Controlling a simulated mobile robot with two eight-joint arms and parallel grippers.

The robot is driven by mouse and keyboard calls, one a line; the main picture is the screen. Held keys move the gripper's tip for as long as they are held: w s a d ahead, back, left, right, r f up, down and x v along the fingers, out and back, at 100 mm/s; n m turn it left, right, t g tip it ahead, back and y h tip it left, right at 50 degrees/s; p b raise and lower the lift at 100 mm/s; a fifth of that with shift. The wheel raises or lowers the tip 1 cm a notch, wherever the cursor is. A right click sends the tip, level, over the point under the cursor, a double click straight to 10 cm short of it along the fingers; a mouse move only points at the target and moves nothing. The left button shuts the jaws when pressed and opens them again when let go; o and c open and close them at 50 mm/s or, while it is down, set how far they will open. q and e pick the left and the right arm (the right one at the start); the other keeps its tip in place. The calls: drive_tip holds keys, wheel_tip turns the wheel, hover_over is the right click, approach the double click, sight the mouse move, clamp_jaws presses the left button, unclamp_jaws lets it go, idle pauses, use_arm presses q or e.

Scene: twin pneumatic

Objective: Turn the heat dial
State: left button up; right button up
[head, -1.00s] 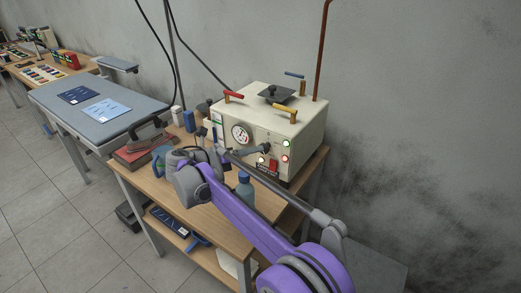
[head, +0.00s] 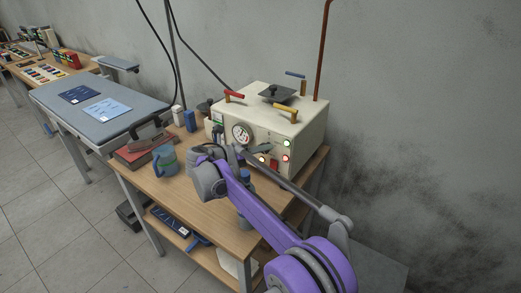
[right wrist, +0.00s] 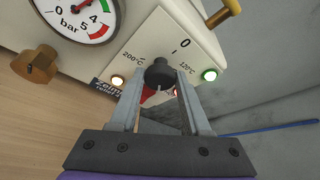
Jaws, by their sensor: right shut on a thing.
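The heat dial (right wrist: 160,74) is a black round knob on the cream front panel of the heat press control box (head: 262,112). Marks around it read 0, 120°C and 200°C. My right gripper (right wrist: 160,88) is shut on the dial, one finger on each side of it, in the right wrist view. Which mark the dial points to is not clear. In the head view my purple right arm (head: 252,210) reaches up to the front of the box, and its wrist hides part of the panel. My left gripper is not in view.
A pressure gauge (right wrist: 82,18), a brass knob (right wrist: 35,66), a lit amber lamp (right wrist: 118,80) and a lit green lamp (right wrist: 209,75) surround the dial.

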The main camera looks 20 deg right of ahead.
clamp_jaws()
drive_tip(key=shift+s+d+m+t+y+p, duration=0.1)
drive_tip(key=shift+m+t+y+p, duration=0.4)
drive_tip(key=shift+m, duration=0.7)
drive_tip(key=shift+s+m+t+y+p, duration=0.1)
drive_tip(key=shift+m+t+y+p, duration=0.15)
drive_tip(key=shift+m+t+y, duration=0.7)
drive_tip(key=shift+w+m+g+h, duration=0.1)
drive_tip(key=shift+m+g+h, duration=0.15)
drive_tip(key=o, duration=0.9)
unclamp_jaws()
drive_tip(key=shift+o, duration=0.2)
